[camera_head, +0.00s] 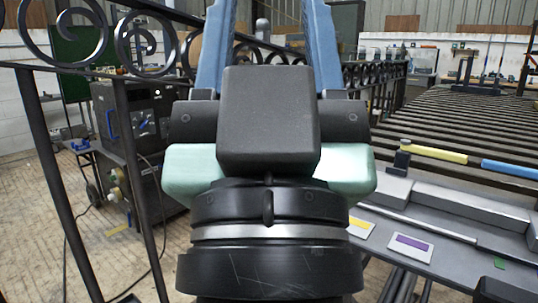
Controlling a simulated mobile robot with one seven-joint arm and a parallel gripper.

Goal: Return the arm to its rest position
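My gripper (267,35) stands close up in the middle of the picture, seen from behind. Its two long blue fingers point up and away, wide apart. Their tips run out at the top edge. The gap between them is empty, with the background showing through. The black block, pale green sides and dark wrist with a silver ring below are mine too. The rest of my arm is below the picture or hidden. Parts of the scene behind the gripper are hidden by it.
A black scroll gate (115,75) stands at the left, its bars beside my wrist. Behind it is a dark machine cabinet (137,128). At the right lies a grey bench (470,212) with coloured plates. Beyond it are rows of dark slats (470,125). The floor at the lower left is open.

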